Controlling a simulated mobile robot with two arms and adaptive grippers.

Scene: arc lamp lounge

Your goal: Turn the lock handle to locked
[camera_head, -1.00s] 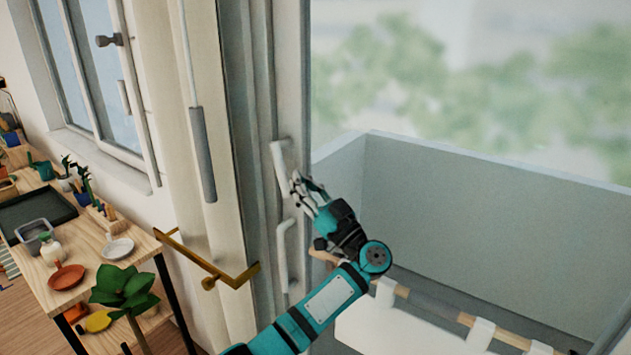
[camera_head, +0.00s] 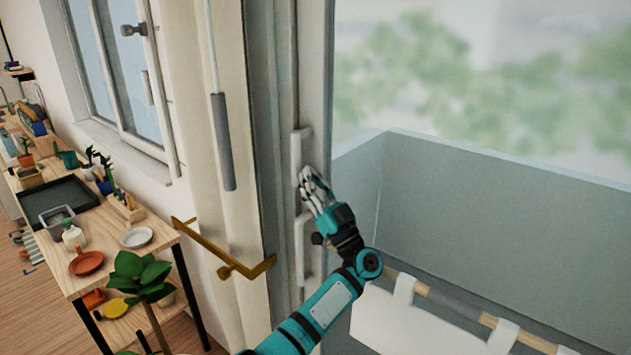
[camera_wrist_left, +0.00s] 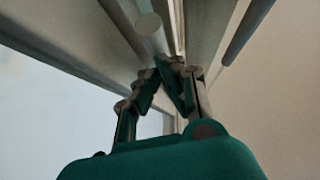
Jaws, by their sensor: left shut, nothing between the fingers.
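A white upright handle (camera_head: 296,160) is on the pale door frame beside the glass, in the head view. A second white handle (camera_head: 303,250) is below it. I cannot tell for sure which is the lock handle. My left gripper (camera_head: 304,176) is shut and empty, its fingertips close to the right side of the upper handle's lower part. I cannot tell whether they touch. My right gripper is not in view.
A brass rail (camera_head: 225,255) juts out left of the door. A wooden table (camera_head: 120,262) with pots and trays stands at the left, with a leafy plant (camera_head: 138,278) before it. Beyond the door are a balcony wall (camera_head: 480,205) and a wooden rail with white cloth (camera_head: 440,298).

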